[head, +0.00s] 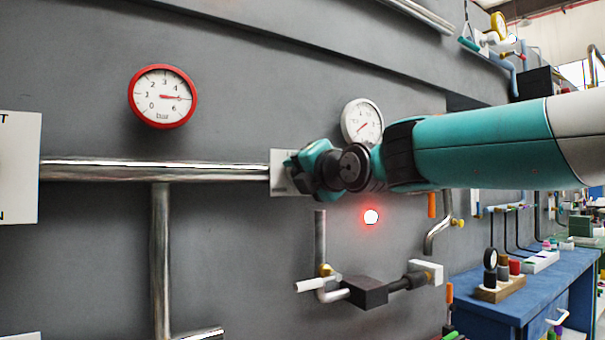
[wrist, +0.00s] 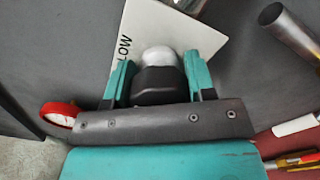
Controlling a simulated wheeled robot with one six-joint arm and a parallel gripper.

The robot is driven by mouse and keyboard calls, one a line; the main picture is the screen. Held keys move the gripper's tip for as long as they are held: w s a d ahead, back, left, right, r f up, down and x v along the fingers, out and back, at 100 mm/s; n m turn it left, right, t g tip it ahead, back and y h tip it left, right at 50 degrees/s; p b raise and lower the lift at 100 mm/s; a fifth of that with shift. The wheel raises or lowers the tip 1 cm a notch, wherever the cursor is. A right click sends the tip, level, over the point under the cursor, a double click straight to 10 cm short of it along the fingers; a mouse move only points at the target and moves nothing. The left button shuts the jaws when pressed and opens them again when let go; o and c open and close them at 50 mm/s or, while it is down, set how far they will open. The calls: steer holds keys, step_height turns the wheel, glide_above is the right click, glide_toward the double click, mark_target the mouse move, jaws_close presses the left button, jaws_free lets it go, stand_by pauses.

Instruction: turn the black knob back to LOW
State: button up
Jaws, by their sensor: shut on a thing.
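My gripper (head: 296,172) is at the wall in the head view, in front of a white label plate (head: 279,158). The wrist view shows its two teal fingers (wrist: 160,82) on either side of the black knob (wrist: 153,92), shut on it. A pale rounded part (wrist: 160,56) shows just beyond the knob. The word LOW (wrist: 124,47) is readable on the white plate, left of the fingers. I cannot tell which way the knob points.
A red-rimmed bar gauge (head: 163,96) reads near 5. A white-rimmed gauge (head: 362,122) sits close above my wrist. A red lamp (head: 371,216) glows below it. Pipes (head: 160,255) and a valve block (head: 366,292) stand out from the wall. A blue bench (head: 535,290) is at right.

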steer(key=o, duration=0.9)
steer(key=shift+o, duration=0.2)
steer(key=b+v, duration=0.4)
steer(key=v, duration=1.3)
steer(key=shift+d, duration=0.25)
steer(key=shift+s, duration=0.1)
